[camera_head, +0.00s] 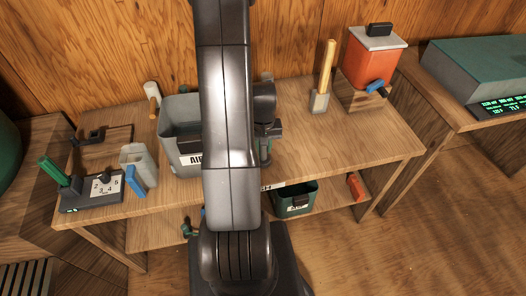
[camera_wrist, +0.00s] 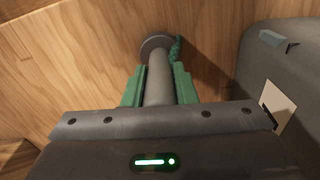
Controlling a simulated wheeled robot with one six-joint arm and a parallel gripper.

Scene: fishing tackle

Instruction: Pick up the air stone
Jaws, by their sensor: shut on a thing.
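My gripper (camera_wrist: 157,84) has its green fingers shut on a grey cylinder with a round, wider end, which I take to be the air stone (camera_wrist: 155,43). A short green ribbed piece shows beside that round end. In the head view my gripper (camera_head: 265,152) is just right of my arm, over the workbench, and the air stone cannot be made out there. In the wrist view wood lies behind the air stone; I cannot tell whether they touch.
A grey bin (camera_head: 181,118) with a partly hidden "AIR" label stands left of my arm; it also shows in the wrist view (camera_wrist: 283,70). A translucent cup (camera_head: 139,163) stands left. The bench's right front is clear.

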